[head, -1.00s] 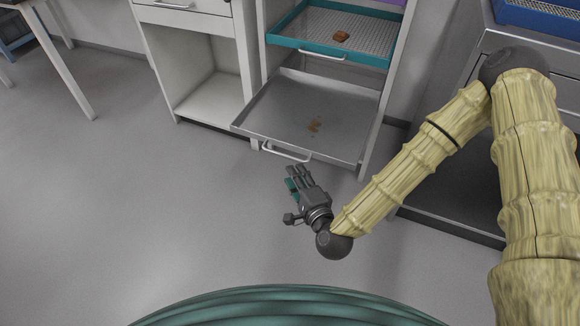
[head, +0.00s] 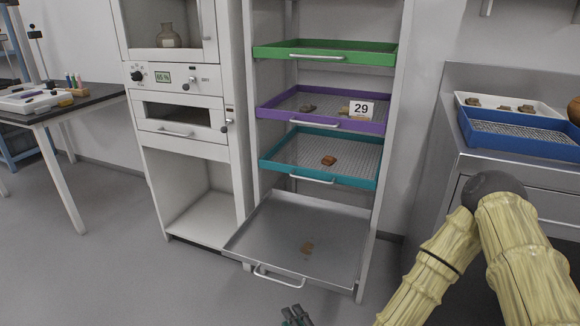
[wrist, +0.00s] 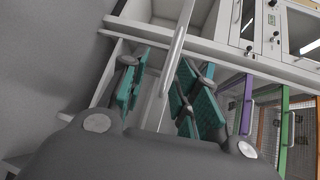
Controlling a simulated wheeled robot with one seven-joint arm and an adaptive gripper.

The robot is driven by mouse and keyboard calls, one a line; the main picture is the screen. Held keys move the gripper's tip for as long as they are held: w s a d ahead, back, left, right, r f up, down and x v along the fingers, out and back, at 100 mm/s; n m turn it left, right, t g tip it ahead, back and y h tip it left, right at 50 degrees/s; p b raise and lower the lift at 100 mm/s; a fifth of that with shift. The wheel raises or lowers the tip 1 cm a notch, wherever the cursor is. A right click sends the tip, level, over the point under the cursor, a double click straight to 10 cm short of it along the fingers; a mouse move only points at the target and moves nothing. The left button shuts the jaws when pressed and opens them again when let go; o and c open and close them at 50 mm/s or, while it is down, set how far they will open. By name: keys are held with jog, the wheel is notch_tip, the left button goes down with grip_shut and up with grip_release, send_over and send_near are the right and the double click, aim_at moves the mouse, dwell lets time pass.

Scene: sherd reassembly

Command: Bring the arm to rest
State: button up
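My gripper (head: 296,316) shows only by its fingertips at the bottom edge of the head view, in front of the pulled-out metal tray (head: 345,228). In the wrist view my gripper (wrist: 160,88) has its teal-padded fingers spread apart, with nothing held between them. A pale bar (wrist: 180,45) shows beyond the fingers; I cannot tell its distance from them. My arm is bent at the right of the head view, and its wrist end is out of that picture.
A rack holds the green tray (head: 380,55), purple tray (head: 270,115) and teal tray (head: 275,172); brown sherds lie on the lower ones. A white cabinet (head: 180,97) stands left. A blue tray (head: 520,150) sits on the right counter. Open floor (head: 130,270) lies left.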

jog(key=s+d+f+n+g, duration=0.3)
jog(key=s+f+n+g, duration=0.2)
jog(key=s+f, duration=0.4)
jog(key=s+d+f+n+g+h+p, duration=0.1)
jog(key=s+d+f+n+g+h, duration=0.3)
jog(key=s+d, duration=0.5)
jog(key=s+d+f+n+g+h, duration=0.3)
jog(key=s+d+f+n+g, duration=0.25)
jog(key=s+d, duration=0.4)
notch_tip(320, 180, up, 32)
jog(key=p, duration=3.2)
jog(key=shift+w+f+m, duration=0.15)
jog(key=shift+w+m, duration=0.2)
jog(key=shift+m, duration=0.1)
jog(key=shift+s, duration=0.1)
